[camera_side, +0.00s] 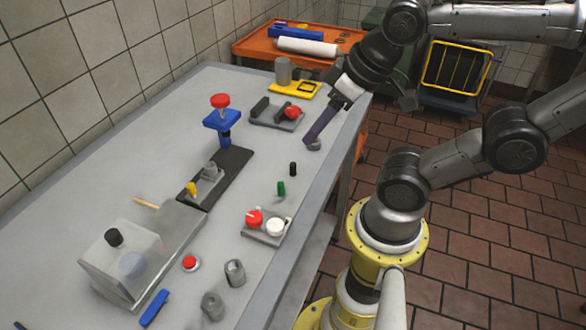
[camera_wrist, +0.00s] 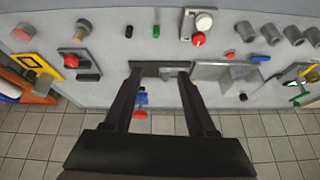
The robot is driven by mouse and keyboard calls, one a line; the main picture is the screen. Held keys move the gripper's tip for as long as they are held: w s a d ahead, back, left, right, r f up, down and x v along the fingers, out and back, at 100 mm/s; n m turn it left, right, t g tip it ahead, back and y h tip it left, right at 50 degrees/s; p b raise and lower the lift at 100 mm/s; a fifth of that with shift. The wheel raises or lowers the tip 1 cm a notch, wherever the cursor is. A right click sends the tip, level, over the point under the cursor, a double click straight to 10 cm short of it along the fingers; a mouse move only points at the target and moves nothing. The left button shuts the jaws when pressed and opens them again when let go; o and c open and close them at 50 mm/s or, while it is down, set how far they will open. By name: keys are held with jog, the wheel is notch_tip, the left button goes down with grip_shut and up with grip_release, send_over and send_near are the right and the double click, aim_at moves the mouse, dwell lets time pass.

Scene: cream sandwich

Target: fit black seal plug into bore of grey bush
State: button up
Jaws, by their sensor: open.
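A small black plug (camera_side: 293,169), which looks like the seal plug, stands on the bench near its right edge in the side view. It also shows in the wrist view (camera_wrist: 156,31), beyond my fingertips. A grey bush (camera_side: 210,171) sits in a holder on a dark base plate at mid-bench; its bore is too small to make out. My gripper (camera_wrist: 161,70) has two long dark fingers, spread apart with nothing between them. In the side view my gripper (camera_side: 318,134) hangs tilted above the bench's right side, apart from the plug.
A blue clamp with a red knob (camera_side: 221,101) rises behind the holder. A green plug (camera_side: 281,188) and a tray (camera_side: 262,238) with red and white parts are near the black plug. Loose grey cylinders (camera_side: 234,272) and a clear box (camera_side: 122,265) stand toward the front.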

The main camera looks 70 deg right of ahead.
jog(key=m, duration=0.2)
jog(key=m+g, duration=0.6)
jog(key=m, duration=0.6)
send_over(293, 164)
notch_tip(293, 164, down, 5)
jog(key=f, duration=0.8)
jog(key=shift+s+d, duration=0.1)
jog(key=shift+s, duration=0.15)
jog(key=shift+w+f, duration=0.15)
jog(key=shift+f, duration=1.3)
jog(key=shift+w+f, duration=0.1)
jog(key=shift+f, duration=1.35)
grip_shut()
